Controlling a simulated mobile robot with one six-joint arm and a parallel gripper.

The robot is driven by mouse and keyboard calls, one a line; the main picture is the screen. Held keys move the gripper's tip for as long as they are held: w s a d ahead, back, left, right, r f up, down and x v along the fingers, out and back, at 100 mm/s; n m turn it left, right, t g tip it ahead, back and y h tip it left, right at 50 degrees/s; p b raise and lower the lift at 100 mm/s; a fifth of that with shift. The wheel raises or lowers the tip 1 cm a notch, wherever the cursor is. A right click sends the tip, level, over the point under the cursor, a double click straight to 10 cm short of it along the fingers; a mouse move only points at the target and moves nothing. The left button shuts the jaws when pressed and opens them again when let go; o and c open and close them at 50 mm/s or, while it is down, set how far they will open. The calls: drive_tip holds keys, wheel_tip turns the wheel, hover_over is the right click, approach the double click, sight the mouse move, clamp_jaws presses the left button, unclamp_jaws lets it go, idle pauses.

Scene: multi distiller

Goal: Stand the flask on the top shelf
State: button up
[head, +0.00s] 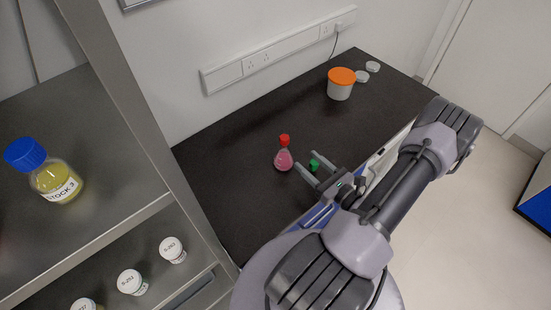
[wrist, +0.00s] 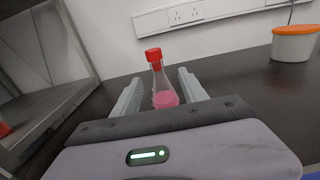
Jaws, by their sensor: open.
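The flask (head: 283,158) is a small conical one with pink liquid and a red cap, upright on the black bench. It also shows in the wrist view (wrist: 165,97), seen between the two fingers. My gripper (head: 305,160) is open and empty, with its fingertips just right of the flask in the head view. Whether the fingertips reach around the flask I cannot tell. In the wrist view my gripper (wrist: 159,80) hides the area under its body. The grey shelf unit stands at the left; its upper visible shelf (head: 110,180) holds a blue-capped bottle of yellow liquid (head: 56,180).
A small green item (head: 314,165) shows between my fingers in the head view. Several white-lidded jars (head: 131,282) stand on the lower shelf. An orange-lidded tub (head: 341,84) and white lids (head: 361,76) are at the bench's far end. The shelf post (head: 130,110) stands beside the bench.

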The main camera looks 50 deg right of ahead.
hover_over(290, 157)
drive_tip(key=shift+b, duration=0.35)
drive_tip(key=w, duration=0.5)
drive_tip(key=shift+w+f+b, duration=0.2)
drive_tip(key=shift+b, duration=0.15)
drive_tip(key=shift+s, duration=0.1)
clamp_jaws()
idle(0.5)
